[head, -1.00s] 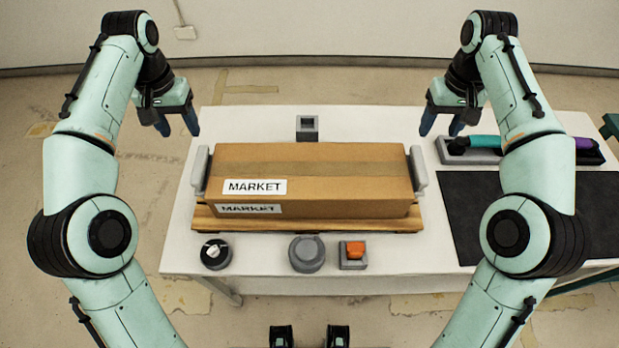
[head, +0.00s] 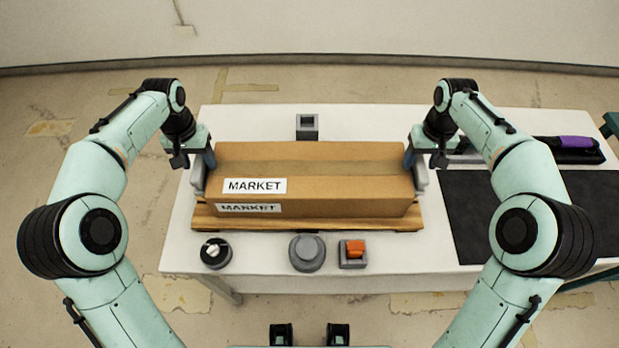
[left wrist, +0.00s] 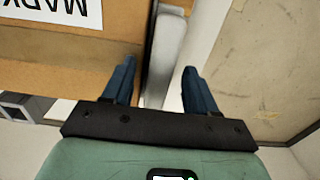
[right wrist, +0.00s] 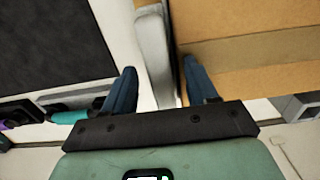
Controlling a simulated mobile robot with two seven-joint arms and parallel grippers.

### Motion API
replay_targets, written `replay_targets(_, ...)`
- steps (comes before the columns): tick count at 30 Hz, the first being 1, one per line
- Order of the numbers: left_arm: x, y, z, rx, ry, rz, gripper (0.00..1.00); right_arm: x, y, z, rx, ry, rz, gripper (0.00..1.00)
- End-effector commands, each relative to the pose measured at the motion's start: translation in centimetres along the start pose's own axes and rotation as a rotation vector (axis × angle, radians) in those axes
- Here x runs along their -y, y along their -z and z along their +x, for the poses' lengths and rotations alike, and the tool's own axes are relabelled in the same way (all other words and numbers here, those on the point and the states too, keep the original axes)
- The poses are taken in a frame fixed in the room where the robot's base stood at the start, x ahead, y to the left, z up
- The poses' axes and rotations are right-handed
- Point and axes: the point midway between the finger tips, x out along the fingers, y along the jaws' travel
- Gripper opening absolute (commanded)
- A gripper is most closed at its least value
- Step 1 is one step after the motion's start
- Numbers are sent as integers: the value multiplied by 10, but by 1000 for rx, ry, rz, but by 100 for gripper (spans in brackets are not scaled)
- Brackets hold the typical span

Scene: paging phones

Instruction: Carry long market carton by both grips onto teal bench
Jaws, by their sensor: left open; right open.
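The long market carton (head: 330,185) is brown with a white MARKET label and lies on a wooden pallet (head: 300,223) on the white table. A grey grip is on each end, the left one (head: 198,177) and the right one (head: 421,178). My left gripper (head: 196,162) is open at the left end; in the left wrist view its blue fingers (left wrist: 157,88) stand either side of the left grip (left wrist: 162,60). My right gripper (head: 422,162) is open at the right end; in the right wrist view its fingers (right wrist: 162,88) straddle the right grip (right wrist: 154,55). A teal bench is not clearly seen; a teal frame (head: 610,125) shows at the right edge.
On the white table (head: 380,255) are a black knob (head: 216,252), a grey round base (head: 306,253), an orange block in a holder (head: 355,250) and a grey socket (head: 307,126). A dark mat (head: 520,215) and a tray with a purple-handled item (head: 577,142) lie right.

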Motion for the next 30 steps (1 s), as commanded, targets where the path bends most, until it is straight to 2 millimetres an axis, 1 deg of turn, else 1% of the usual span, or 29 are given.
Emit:
replay_targets(6,0,0,0,0,0,0,57,0,0,0,0,0,0,57)
replay_targets(7,0,0,0,0,0,0,51,0,0,0,0,0,0,51)
replay_targets(8,0,0,0,1,0,0,41,0,0,0,0,0,0,41)
replay_targets(9,0,0,0,0,0,0,28,0,0,0,0,0,0,28)
replay_targets(12,0,0,0,0,0,0,0,0,0,0,0,0,0,0)
replay_targets(30,0,0,-1,0,1,0,0,0,0,-1,0,0,-1,0)
